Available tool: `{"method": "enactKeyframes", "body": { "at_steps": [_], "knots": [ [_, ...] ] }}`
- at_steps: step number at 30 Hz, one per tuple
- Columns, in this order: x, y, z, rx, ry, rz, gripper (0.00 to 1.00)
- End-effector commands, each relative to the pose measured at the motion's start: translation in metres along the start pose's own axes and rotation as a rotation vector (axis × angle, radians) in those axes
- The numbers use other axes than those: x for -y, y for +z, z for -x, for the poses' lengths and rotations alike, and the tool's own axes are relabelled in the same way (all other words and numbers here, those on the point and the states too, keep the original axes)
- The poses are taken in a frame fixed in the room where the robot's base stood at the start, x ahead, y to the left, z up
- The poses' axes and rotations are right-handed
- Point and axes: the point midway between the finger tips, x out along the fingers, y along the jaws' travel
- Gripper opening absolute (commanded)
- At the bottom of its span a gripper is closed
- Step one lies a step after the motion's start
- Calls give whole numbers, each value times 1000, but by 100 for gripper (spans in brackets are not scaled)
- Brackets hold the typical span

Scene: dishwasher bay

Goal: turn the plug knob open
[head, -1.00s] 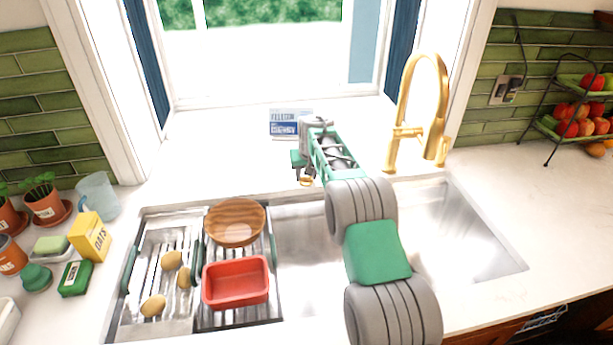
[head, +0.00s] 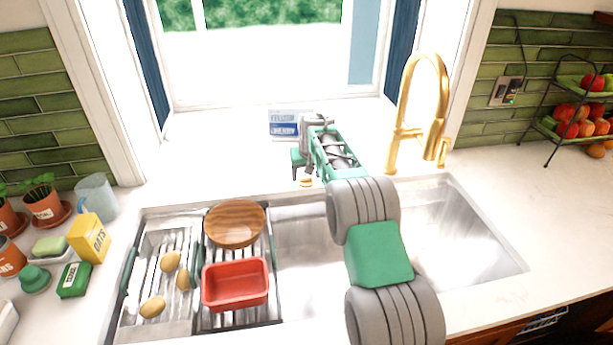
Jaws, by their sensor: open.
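The plug knob (head: 306,182) is a small gold knob on the counter behind the sink's back edge, left of the tap. My gripper (head: 304,171) points down just above and behind it in the picture, with its green fingers open and empty. A small gap seems to show between the fingers and the knob. The knob's exact turn is too small to tell.
The sink (head: 470,225) lies below my arm, with a gold tap (head: 440,110) to the right. A rack with a red tub (head: 236,303), a wooden bowl (head: 235,222) and several potatoes covers its left side. A blue-white sign (head: 284,126) stands behind my gripper.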

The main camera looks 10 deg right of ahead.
Motion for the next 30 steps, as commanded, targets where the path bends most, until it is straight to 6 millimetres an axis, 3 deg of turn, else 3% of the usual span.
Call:
{"method": "enactKeyframes", "body": {
  "at_steps": [9,22,26,30],
  "knots": [
    [0,0,59,-4,0,0,62],
    [0,3,76,-3,0,0,62],
    [2,24,115,0,0,2,62],
    [4,77,170,14,0,4,62]
  ]
}}
